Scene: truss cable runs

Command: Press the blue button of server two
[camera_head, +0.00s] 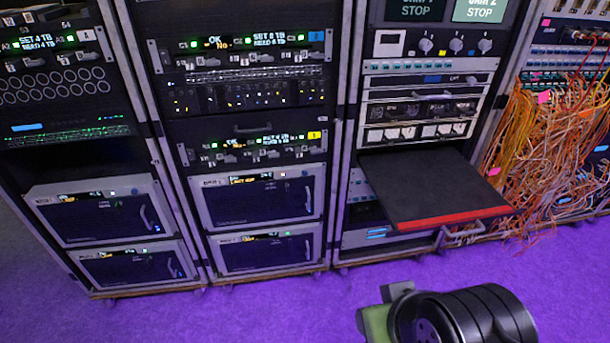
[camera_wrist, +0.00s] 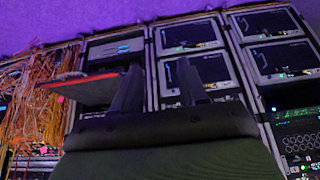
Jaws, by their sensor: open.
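Server units fill the racks in the head view: one with a blue tag (camera_head: 316,36) sits at the top of the middle rack, and one with a yellow tag (camera_head: 314,135) lower down. A unit at the upper left (camera_head: 45,40) has a grey "A" tag. Rows of small buttons run under their displays, but the print is too small to tell which unit is server two or which button is blue. In the wrist view, my gripper (camera_wrist: 158,75) has two dark fingers spread apart with nothing between them. It is apart from the racks; my arm shows at the lower right of the head view.
A black pull-out shelf (camera_head: 425,180) with a red front edge juts from the right rack. Orange cables (camera_head: 545,140) hang in a tangle at the far right. The purple floor (camera_head: 270,315) before the racks is clear.

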